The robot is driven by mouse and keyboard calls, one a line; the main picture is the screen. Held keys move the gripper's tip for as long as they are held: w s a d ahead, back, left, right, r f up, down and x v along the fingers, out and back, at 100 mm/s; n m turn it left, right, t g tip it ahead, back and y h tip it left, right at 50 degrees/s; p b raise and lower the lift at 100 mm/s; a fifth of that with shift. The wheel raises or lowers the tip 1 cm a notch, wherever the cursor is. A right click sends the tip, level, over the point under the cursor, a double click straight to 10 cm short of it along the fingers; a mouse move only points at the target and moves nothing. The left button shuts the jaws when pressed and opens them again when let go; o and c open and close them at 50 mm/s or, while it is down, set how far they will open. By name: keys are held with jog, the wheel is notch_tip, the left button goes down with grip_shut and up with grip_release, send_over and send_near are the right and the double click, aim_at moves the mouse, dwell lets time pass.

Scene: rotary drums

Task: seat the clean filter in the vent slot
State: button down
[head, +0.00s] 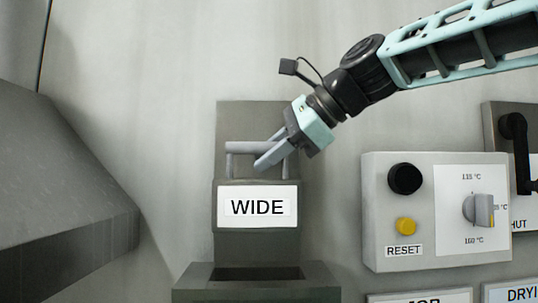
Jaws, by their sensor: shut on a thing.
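A grey filter (223,205) with a white label reading "WIDE" hangs upright in the head view, left of centre. It has a light grey bar handle (240,147) on top. My gripper (270,160) comes in from the upper right and is shut on the handle, tilted down to the left. A dark slot (255,273) opens in the top of a grey housing (190,292) below the filter. The filter's lower part reaches down towards this opening. I cannot tell whether its bottom edge is inside the slot.
A control box (375,230) with a black button, a yellow reset button and a temperature dial is on the wall at right. A dark lever switch (515,140) is at the far right. A large grey sloped body (60,190) fills the left side.

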aim_at(269, 188)
jog(key=shift+f+b, duration=2.2)
jog(key=shift+f, duration=0.65)
notch_tip(269, 188, down, 10)
jog(key=b, duration=0.6)
jog(key=shift+r+b, duration=0.2)
jog(key=shift+b, duration=0.2)
dwell(2.8)
jog(key=c, duration=1.2)
grip_release()
